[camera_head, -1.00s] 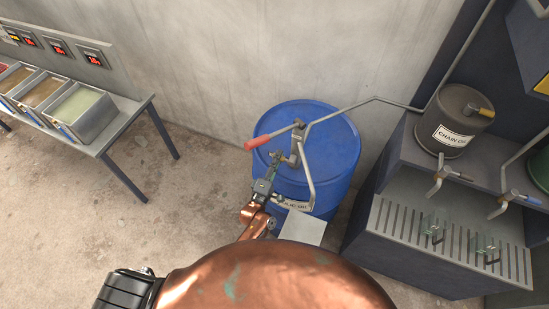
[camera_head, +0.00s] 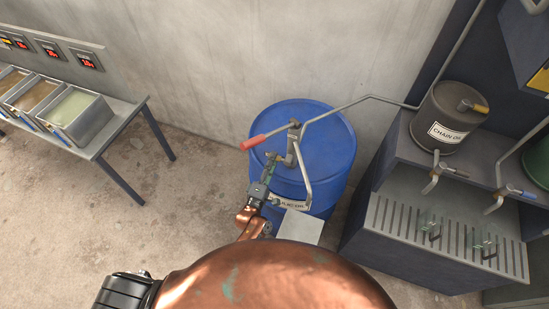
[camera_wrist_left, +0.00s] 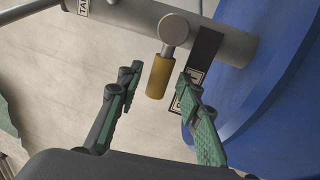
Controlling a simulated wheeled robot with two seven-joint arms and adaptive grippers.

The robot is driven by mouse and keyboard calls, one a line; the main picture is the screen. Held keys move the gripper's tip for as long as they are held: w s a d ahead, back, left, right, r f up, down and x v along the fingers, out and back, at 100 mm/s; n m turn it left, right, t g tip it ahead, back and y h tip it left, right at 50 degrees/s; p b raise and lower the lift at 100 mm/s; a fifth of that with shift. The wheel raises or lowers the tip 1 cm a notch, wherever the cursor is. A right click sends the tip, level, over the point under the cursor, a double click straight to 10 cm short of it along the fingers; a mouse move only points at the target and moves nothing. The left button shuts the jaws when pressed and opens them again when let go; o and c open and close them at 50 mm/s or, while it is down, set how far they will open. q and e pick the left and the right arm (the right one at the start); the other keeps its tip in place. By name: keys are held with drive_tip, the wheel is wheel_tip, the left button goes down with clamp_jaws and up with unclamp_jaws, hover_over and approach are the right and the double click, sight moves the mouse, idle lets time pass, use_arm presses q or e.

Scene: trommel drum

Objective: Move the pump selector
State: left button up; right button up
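The pump selector appears in the left wrist view as a short yellow lever (camera_wrist_left: 159,75) hanging from a round grey pivot on a grey pipe (camera_wrist_left: 215,35). In the head view my left gripper (camera_head: 271,165) is at the pump (camera_head: 292,140) on the blue drum (camera_head: 325,140); the lever cannot be made out there. My right gripper is not in view.
A red pump handle (camera_head: 253,142) sticks out left above the drum. A thin pipe (camera_head: 370,97) runs right toward a chain oil can (camera_head: 448,120) on a dispensing bench with taps. A table (camera_head: 125,118) with bins stands left. Floor between is clear.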

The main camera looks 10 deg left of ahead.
use_arm(q)
drive_tip(key=v, duration=1)
drive_tip(key=shift+s+f, duration=0.15)
drive_tip(key=shift+s, duration=0.15)
drive_tip(key=s+a+f+m+g+b, duration=0.1)
drive_tip(key=s+a+f+m+g, duration=0.25)
drive_tip(key=f, duration=0.85)
drive_tip(key=s+a+f+m+g+y+b, duration=0.1)
drive_tip(key=s+a+f+m+g, duration=0.3)
drive_tip(key=f, duration=0.7)
drive_tip(key=s+f+m+g+b, duration=0.15)
drive_tip(key=s+f, duration=0.35)
drive_tip(key=f, duration=0.7)
drive_tip(key=s+a+f+m+g+y, duration=0.1)
drive_tip(key=s+a+f+m+g, duration=0.1)
drive_tip(key=s+f, duration=0.5)
drive_tip(key=s+a+f+m+g+y+b, duration=0.1)
drive_tip(key=s+a+f+m+g, duration=0.2)
drive_tip(key=s, duration=1.3)
drive_tip(key=s+a+f+m+g+y, duration=0.1)
drive_tip(key=s+a+f+m+g, duration=0.2)
drive_tip(key=s+a+f, duration=0.4)
drive_tip(key=s+f+g, duration=0.1)
drive_tip(key=s+f, duration=0.4)
drive_tip(key=shift+g+b, duration=0.4)
